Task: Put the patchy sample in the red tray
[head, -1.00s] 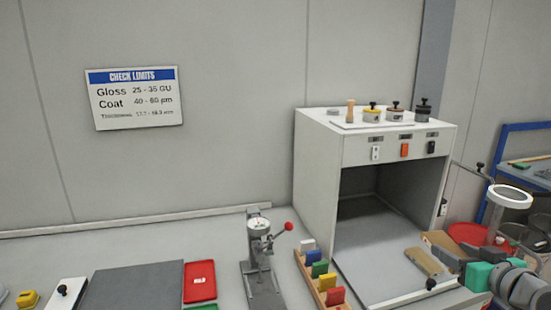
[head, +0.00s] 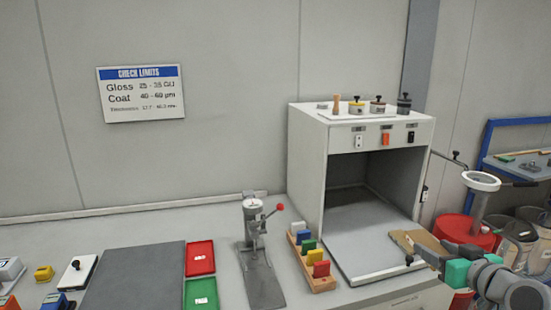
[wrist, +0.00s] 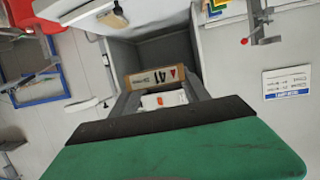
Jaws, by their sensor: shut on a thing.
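My gripper (head: 428,252) is at the right of the head view, in front of the cabinet's open mouth. It is shut on a flat tan sample panel (head: 404,240). In the wrist view the panel (wrist: 152,77) shows between the grey fingers (wrist: 158,98), with dark print and a small red mark on its edge. Its coated face is not clear, so I cannot tell whether it is patchy. The red tray (head: 200,258) lies empty on the bench at the left, well apart from my gripper. A green tray (head: 201,294) marked PASS sits in front of it.
The white cabinet (head: 307,165) stands open between wall and arm. A gauge stand (head: 257,250) and a wooden rack (head: 318,280) with coloured blocks stand between gripper and red tray. A dark grey mat (head: 135,280) lies left of the trays. A red drum (head: 452,228) is at right.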

